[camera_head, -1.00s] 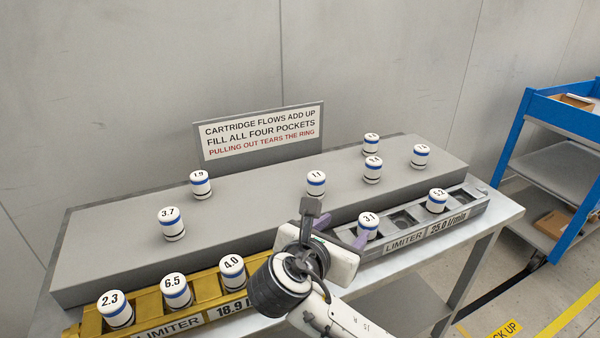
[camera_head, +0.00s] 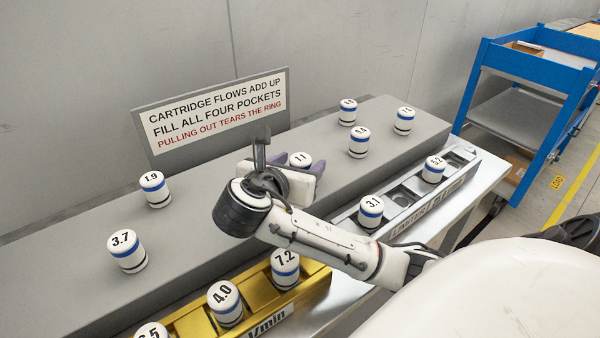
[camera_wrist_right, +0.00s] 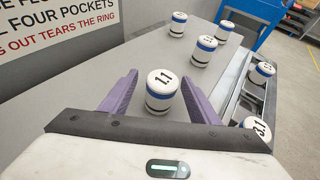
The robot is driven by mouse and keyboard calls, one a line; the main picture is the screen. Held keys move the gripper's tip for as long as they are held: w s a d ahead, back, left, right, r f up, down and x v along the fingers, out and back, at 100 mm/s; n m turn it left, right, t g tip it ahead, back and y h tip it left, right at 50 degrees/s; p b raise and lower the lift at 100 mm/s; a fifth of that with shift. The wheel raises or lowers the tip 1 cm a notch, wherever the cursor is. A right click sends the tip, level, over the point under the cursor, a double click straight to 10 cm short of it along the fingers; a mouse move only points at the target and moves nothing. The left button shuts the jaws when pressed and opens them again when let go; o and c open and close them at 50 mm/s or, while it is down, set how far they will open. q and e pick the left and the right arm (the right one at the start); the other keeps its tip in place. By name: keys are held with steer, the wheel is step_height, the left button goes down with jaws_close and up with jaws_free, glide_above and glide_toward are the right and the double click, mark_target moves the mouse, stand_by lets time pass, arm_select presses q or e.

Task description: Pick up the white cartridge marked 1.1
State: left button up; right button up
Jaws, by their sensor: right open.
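The white cartridge marked 1.1 (camera_head: 300,160) stands upright on the raised grey shelf, partly hidden behind my right gripper in the head view. In the right wrist view the cartridge (camera_wrist_right: 161,92) shows its blue band, between the two purple fingers. My right gripper (camera_head: 290,162) is open, with one finger on each side of the cartridge. In the wrist view (camera_wrist_right: 160,98) a gap shows on both sides; I cannot see it gripping. My left gripper is not in view.
Other cartridges stand on the shelf (camera_head: 210,215): 1.9 (camera_head: 155,189), 3.7 (camera_head: 127,251) and several at the right. A yellow limiter block (camera_head: 310,285) and a grey limiter block (camera_head: 400,226) hold cartridges in front. A sign (camera_head: 215,115) stands behind. A blue cart (camera_head: 480,55) is at the right.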

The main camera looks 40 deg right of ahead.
mark_target(306, 157)
steer(key=b+x, duration=0.1)
steer(key=x, duration=0.3)
steer(key=shift+s+d+r, duration=0.1)
steer(key=shift+d, duration=0.15)
steer(key=c, duration=1.2)
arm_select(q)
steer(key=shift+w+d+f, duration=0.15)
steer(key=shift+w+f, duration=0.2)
arm_select(e)
steer(key=shift+c, duration=0.2)
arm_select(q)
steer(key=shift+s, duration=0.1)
arm_select(e)
steer(key=shift+r, duration=0.15)
